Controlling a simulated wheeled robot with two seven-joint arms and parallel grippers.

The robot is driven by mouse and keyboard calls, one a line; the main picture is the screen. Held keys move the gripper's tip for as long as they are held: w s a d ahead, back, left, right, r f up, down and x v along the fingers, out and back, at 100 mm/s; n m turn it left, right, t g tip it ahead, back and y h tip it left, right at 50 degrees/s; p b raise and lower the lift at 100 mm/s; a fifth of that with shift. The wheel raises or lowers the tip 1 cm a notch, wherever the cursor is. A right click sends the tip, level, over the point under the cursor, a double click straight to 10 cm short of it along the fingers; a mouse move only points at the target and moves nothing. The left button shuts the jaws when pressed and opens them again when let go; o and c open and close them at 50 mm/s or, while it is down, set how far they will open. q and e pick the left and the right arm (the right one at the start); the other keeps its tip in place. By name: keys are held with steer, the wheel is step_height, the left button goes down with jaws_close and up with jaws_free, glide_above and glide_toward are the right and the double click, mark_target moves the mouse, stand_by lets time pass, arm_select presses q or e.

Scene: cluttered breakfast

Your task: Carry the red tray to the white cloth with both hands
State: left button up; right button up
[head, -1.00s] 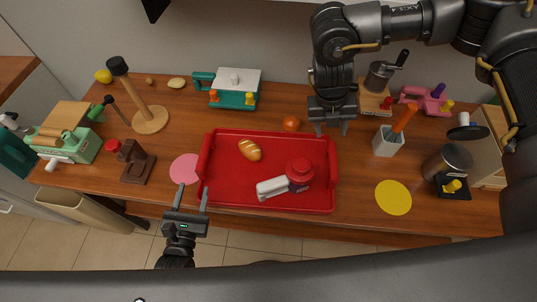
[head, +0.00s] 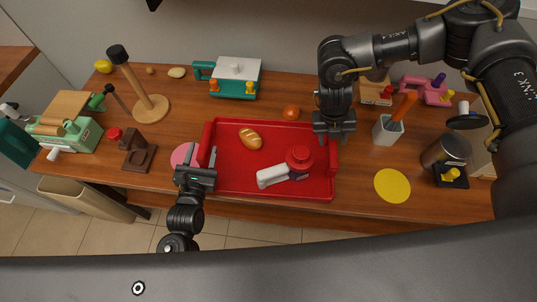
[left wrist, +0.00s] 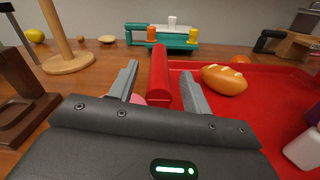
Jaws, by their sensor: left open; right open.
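The red tray (head: 235,185) lies on the wooden table, with a raised handle wall at each short end. My left gripper (head: 202,156) is open at the tray's left handle (head: 207,143). In the left wrist view the handle (left wrist: 160,75) stands between the two open fingers (left wrist: 160,88). My right gripper (head: 334,138) is open above the tray's right handle (head: 333,158), its fingers pointing down. I cannot tell whether it touches the handle. A bread roll (head: 250,138), a red-topped item (head: 299,157) and a white piece (head: 271,176) are in the tray. I see no white cloth.
A pink disc (head: 181,155) lies left of the tray and a yellow disc (head: 392,186) right of it. An orange (head: 291,112) and a teal-and-white toy (head: 235,77) are behind it. A grey cup (head: 387,130) stands near my right gripper.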

arm_select(q)
steer(key=shift+w, duration=0.7)
arm_select(e)
steer(key=shift+d+f, duration=0.15)
steer(key=shift+f, duration=0.5)
arm_select(q)
steer(key=shift+d, duration=0.1)
jaws_close()
arm_select(e)
jaws_close()
